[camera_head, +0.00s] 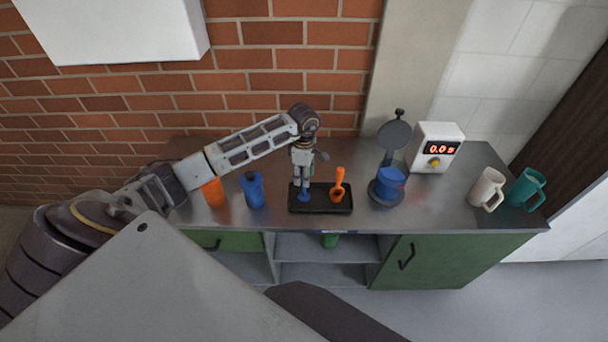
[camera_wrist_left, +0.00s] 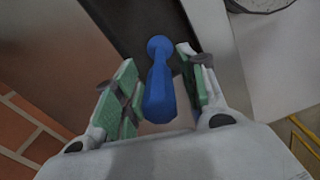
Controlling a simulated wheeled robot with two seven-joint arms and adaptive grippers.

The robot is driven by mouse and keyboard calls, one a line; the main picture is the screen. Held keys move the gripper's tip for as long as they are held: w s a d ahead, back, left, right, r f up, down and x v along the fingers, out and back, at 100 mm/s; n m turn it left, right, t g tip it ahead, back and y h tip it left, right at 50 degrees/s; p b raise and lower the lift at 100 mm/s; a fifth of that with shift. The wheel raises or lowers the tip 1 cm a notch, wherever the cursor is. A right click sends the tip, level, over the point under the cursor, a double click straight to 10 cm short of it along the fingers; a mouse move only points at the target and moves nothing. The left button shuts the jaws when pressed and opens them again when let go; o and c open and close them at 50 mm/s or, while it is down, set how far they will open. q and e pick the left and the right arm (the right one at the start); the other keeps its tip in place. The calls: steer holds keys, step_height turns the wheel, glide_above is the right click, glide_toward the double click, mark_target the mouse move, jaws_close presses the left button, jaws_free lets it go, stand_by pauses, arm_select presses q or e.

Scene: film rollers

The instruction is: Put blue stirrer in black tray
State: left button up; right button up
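The black tray (camera_head: 320,209) lies on the metal counter, and its dark surface fills the upper middle of the left wrist view (camera_wrist_left: 135,22). The blue stirrer (camera_head: 304,196) is at the left part of the tray, its lower end over the tray floor. In the left wrist view the blue stirrer (camera_wrist_left: 160,92) lies between the fingers, its handle end toward the camera. My left gripper (camera_head: 303,178) is above the tray. Its fingers (camera_wrist_left: 163,85) are spread, with gaps visible on both sides of the stirrer. My right gripper is not in view.
An orange stirrer (camera_head: 339,184) stands at the tray's right side. A blue container (camera_head: 253,190) and an orange one (camera_head: 213,192) stand left. A blue pot (camera_head: 389,182) under a raised round lid, a white timer box (camera_head: 435,147) and two mugs (camera_head: 487,188) stand right.

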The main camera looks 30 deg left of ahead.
arm_select(q)
steer(key=shift+r, duration=0.1)
steer(key=shift+r, duration=0.2)
steer(key=shift+r+b, duration=0.95)
steer(key=shift+r, duration=4.9)
